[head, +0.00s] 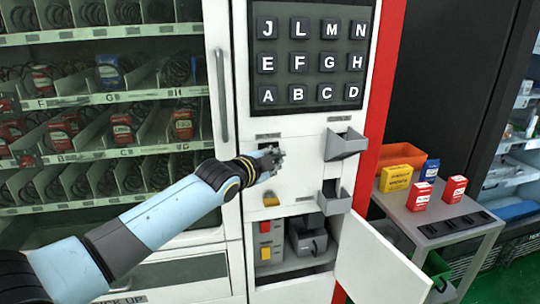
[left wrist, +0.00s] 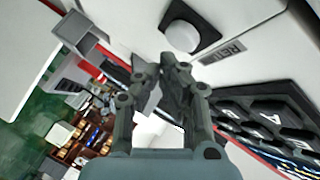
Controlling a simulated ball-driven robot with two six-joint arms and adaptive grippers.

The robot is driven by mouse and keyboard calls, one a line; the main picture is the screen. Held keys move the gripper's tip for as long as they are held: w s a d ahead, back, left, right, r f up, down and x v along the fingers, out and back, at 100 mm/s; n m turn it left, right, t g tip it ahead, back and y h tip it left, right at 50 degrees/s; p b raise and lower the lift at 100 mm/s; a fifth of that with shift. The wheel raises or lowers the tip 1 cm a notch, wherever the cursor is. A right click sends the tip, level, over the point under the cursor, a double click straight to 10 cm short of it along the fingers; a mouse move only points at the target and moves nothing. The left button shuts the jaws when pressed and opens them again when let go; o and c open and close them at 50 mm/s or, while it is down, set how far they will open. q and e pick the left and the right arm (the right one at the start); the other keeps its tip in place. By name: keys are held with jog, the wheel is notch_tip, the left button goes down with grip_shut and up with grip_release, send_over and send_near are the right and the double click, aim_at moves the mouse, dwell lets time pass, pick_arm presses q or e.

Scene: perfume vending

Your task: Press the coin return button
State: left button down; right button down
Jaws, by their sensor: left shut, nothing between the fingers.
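The coin return button is a round white knob (left wrist: 183,37) on the white machine panel in the left wrist view, beside a dark label (left wrist: 222,52) of which "RETU" can be read. My left gripper (left wrist: 176,66) is shut and empty, its fingertips close to the knob; I cannot tell whether they touch it. In the head view my left gripper (head: 275,156) is at the panel, below the letter keypad (head: 312,62) and just under a small dark label (head: 267,135). The knob is not clear there, with the gripper over that area. My right gripper is not in view.
Two grey trays (head: 346,145) (head: 334,197) jut out right of the gripper. Below, a compartment with red and yellow blocks (head: 265,240) has its white door (head: 380,262) swung open. A grey side table (head: 476,213) with small boxes stands at right.

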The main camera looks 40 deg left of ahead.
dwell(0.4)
pick_arm(q)
jog(key=shift+w+a, duration=0.3)
jog(key=shift+a, duration=0.05)
jog(key=shift+w+a+b, duration=0.3)
jog(key=shift+a, duration=0.05)
dwell(0.7)
dwell(0.4)
jog(key=shift+s+d+p, duration=0.6)
jog(key=shift+d+p, duration=0.1)
jog(key=shift+p, duration=0.1)
jog(key=shift+d, duration=0.1)
